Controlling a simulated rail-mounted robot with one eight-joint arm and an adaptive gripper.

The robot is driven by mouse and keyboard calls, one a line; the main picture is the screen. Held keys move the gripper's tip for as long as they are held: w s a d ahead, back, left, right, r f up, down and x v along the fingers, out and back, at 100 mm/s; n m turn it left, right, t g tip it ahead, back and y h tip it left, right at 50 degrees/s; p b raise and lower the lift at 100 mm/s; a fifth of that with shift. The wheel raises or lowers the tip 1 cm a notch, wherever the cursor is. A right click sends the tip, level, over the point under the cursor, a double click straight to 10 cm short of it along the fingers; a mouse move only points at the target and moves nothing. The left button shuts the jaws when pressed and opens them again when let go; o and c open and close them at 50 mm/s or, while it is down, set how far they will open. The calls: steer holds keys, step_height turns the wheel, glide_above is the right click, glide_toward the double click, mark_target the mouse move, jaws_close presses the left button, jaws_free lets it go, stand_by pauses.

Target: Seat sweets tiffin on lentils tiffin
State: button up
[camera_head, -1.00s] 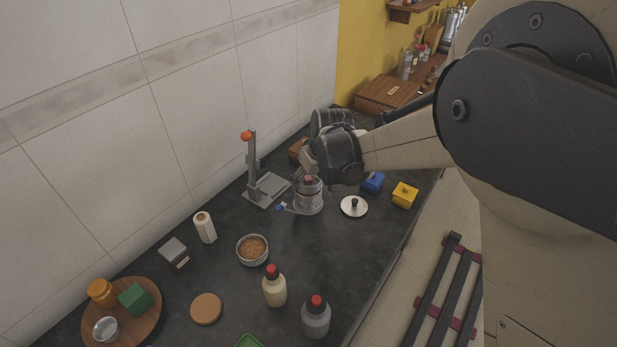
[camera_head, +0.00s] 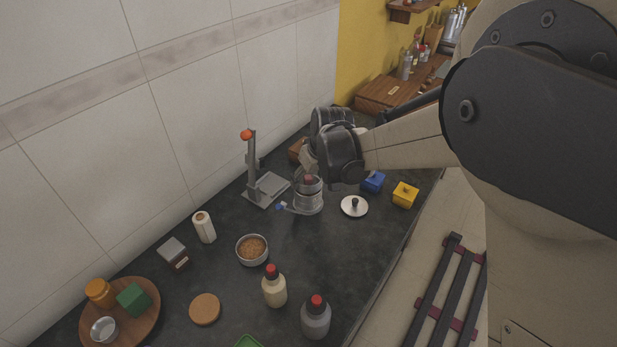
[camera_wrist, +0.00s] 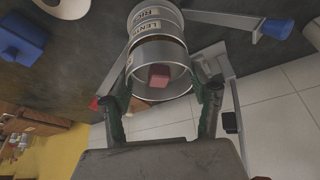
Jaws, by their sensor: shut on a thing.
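The sweets tiffin (camera_wrist: 148,83) is a short steel cylinder, open at the near end, with a pinkish-red block inside. My gripper (camera_wrist: 162,103) has one finger on each side of it and is shut on it. The lentils tiffin (camera_wrist: 150,28) is a steel tier with a white label, directly beyond it in line. A narrow brownish band shows between the two; I cannot tell if they touch all round. In the head view the steel stack (camera_head: 308,203) stands upright on the counter, its top partly hidden by my wrist.
A blue-tipped lever (camera_head: 281,206) sticks out left of the stack. A grey stand (camera_head: 253,165) with an orange knob is behind left. A white lid (camera_head: 354,207), a blue box (camera_head: 373,182) and a yellow box (camera_head: 405,195) are to the right. A bowl (camera_head: 252,250) and bottles (camera_head: 274,288) are nearer.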

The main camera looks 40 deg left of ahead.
steer(key=shift+f+b, duration=0.55)
steer(key=shift+b, duration=0.05)
stand_by(0.6)
steer(key=o, duration=1.8)
steer(key=shift+r, duration=0.2)
steer(key=shift+r+p, duration=1.2)
steer(key=shift+r, duration=1.65)
